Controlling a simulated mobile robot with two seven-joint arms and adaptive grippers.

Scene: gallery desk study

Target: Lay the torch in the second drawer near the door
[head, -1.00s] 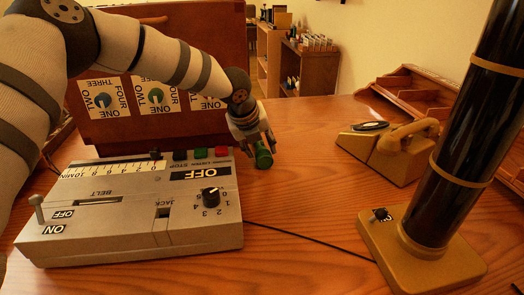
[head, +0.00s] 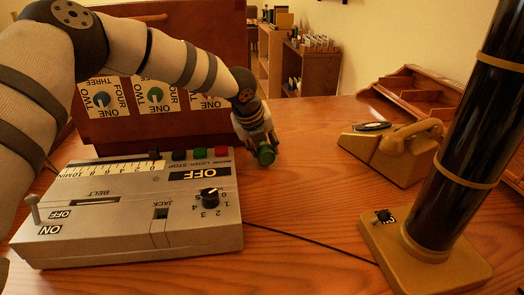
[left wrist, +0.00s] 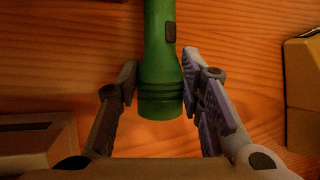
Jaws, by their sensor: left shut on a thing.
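The green torch (head: 266,155) is in my left gripper (head: 261,141), over the desk just right of the grey control box. The left wrist view shows the torch (left wrist: 160,45) between the two fingers (left wrist: 163,80), its wide end towards the wrist and its far end cut off by the frame. A dark switch shows on its side. The fingers are shut on it. The gap between torch and desk is hard to judge. My right gripper is not in view. I cannot pick out the second drawer or a door in these views.
The grey control box (head: 130,232) fills the front left, with a red-brown dial panel (head: 180,60) behind it. A beige telephone (head: 390,150), a black column on a tan base (head: 440,265) and a wooden rack (head: 410,92) stand right. The middle desk (head: 310,190) is clear except for a cable.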

